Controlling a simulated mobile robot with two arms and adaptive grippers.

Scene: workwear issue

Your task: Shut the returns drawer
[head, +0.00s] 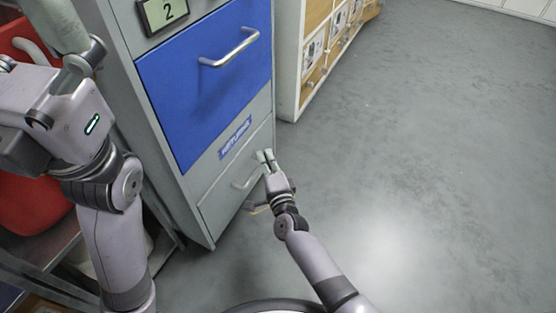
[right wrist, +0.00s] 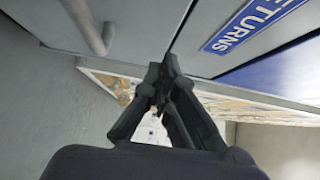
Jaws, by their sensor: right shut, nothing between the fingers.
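The returns drawer (head: 222,187) is the low grey front with a bar handle (head: 247,178), under the blue RETURNS label (head: 235,137) of the grey cabinet. Its front looks flush or nearly so with the panel above; a thin dark seam shows between them in the right wrist view. The handle (right wrist: 88,25) and part of the label (right wrist: 255,20) also show there. My right gripper (head: 265,157) is shut and empty, close to the upper right part of the drawer front. I cannot tell whether its tips touch it.
A blue drawer (head: 205,90) with a handle sits above the label. A white-edged unit with wooden fronts (head: 318,50) stands behind the cabinet. A red container (head: 40,205) is at the left, behind my left arm. The grey floor (head: 440,150) at the right is clear.

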